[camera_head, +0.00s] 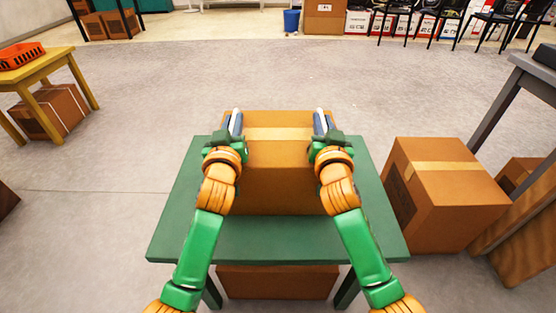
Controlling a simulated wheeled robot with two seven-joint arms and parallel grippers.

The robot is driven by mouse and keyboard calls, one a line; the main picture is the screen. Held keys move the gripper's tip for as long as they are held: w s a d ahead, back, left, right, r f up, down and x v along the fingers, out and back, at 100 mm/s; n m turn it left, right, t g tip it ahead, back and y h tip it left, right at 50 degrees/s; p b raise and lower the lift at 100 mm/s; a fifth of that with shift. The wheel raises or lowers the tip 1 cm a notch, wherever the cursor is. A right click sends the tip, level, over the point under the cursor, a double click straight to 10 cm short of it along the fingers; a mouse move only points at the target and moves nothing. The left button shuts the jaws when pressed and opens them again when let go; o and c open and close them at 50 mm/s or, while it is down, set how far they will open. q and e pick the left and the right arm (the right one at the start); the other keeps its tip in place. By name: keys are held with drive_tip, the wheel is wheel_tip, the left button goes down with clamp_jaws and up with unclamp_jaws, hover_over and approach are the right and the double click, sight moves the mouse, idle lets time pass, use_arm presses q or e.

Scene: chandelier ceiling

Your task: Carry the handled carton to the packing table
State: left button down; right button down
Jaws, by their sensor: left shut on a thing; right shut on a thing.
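The brown carton (278,160) with a tan tape strip across its top is on or just above a green table (275,240) right in front of me. I cannot tell whether its underside touches the table top. My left gripper (236,124) is shut on the carton's left side, at a blue and white handle. My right gripper (322,124) is shut on its right side, at a matching handle. The jaws and my forearms hide much of both handles. Which table is the packing table cannot be told from this view.
Another carton (277,282) is under the green table. A large taped carton (440,195) stands on the floor to the right, near a grey table (535,75). A yellow table (50,75) with an orange basket (20,55) is at left.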

use_arm(q)
drive_tip(key=shift+d, duration=0.2)
use_arm(e)
drive_tip(key=shift+a, duration=0.2)
